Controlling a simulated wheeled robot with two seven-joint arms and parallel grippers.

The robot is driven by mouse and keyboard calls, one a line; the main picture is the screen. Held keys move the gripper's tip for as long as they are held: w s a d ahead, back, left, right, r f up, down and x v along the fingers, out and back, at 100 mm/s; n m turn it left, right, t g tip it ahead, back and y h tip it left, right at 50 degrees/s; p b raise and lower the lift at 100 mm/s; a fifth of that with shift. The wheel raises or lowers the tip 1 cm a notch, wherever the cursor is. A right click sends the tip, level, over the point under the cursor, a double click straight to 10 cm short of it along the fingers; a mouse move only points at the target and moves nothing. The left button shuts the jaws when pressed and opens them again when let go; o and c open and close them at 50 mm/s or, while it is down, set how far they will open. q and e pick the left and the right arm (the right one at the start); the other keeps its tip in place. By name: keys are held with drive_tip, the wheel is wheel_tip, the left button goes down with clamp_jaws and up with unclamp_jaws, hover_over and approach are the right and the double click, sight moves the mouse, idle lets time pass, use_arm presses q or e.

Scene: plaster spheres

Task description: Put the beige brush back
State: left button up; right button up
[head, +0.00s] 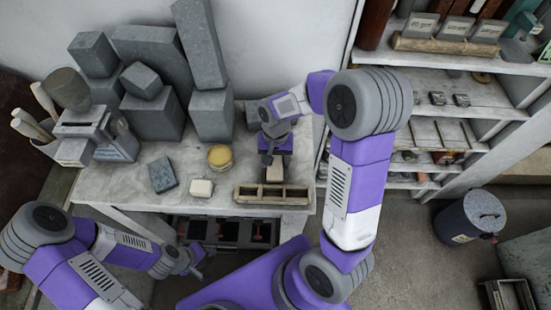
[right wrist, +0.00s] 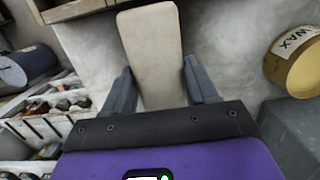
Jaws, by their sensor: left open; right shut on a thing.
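The beige brush (right wrist: 152,40) is a long pale block between the two fingers of my right gripper (right wrist: 158,68), which is shut on it. In the head view the brush (head: 274,173) shows below the right gripper (head: 275,158), at the back edge of a wooden tray with compartments (head: 245,197). Part of the tray's wooden edge (right wrist: 75,10) shows at the top left of the right wrist view. I cannot tell whether the brush touches the tray. My left gripper (head: 194,266) is open and empty, low in front of the table.
A yellow wax tin (head: 220,160), a white block (head: 201,188) and a grey block (head: 162,174) stand on the table left of the tray. Grey stone blocks (head: 153,115) crowd the back. Shelves (head: 440,125) stand at the right, and a lidded bin (head: 468,217) on the floor.

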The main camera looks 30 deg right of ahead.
drive_tip(key=shift+f, duration=0.15)
drive_tip(key=o, duration=0.9)
drive_tip(key=shift+o, duration=0.2)
wheel_tip(320, 180, up, 12)
drive_tip(key=w+p, duration=0.1)
drive_tip(key=shift+w+d, duration=0.15)
drive_tip(key=shift+d, duration=0.2)
